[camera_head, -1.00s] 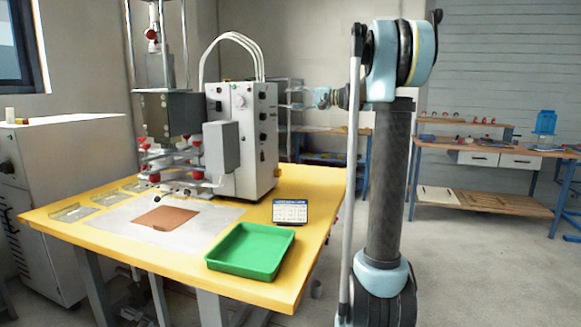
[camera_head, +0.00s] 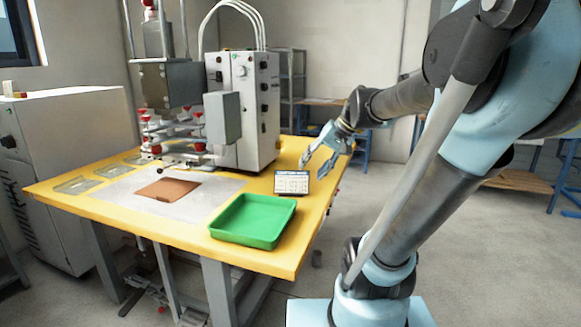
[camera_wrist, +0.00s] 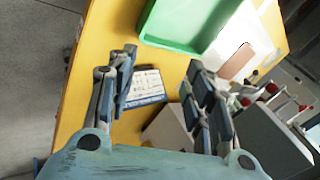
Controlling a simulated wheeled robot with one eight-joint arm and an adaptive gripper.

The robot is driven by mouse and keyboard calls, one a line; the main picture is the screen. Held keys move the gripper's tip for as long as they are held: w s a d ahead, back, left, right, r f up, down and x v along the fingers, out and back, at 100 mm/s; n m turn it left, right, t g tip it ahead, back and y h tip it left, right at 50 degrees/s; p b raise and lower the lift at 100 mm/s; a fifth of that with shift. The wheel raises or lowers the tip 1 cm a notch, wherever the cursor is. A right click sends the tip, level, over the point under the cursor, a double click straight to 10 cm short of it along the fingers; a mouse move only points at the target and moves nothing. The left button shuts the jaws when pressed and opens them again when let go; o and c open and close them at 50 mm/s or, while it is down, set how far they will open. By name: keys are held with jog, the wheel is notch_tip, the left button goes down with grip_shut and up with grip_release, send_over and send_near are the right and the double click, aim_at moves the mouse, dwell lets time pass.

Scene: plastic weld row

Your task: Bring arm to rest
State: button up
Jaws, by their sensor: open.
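My arm reaches in from the right in the head view.
The yellow table (camera_head: 180,235) carries a green tray (camera_head: 253,220), a brown sheet (camera_head: 167,189) and a welding machine (camera_head: 243,115). A white cabinet (camera_head: 75,170) stands at left. A wooden workbench (camera_head: 515,180) is partly hidden behind my arm. Open floor lies at right.

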jog(key=s+d+f+h, duration=0.3)
jog(key=s+d+f, duration=0.2)
jog(key=s+f, duration=0.2)
jog(key=s+d+f+h, duration=0.3)
jog(key=s+d+f, duration=0.3)
jog(key=s+f, duration=0.2)
notch_tip(320, 180, down, 2)
jog(key=shift+d+n+g, duration=0.3)
jog(key=shift+n, duration=0.1)
jog(key=shift+w+f, duration=0.2)
jog(key=shift+w, duration=0.2)
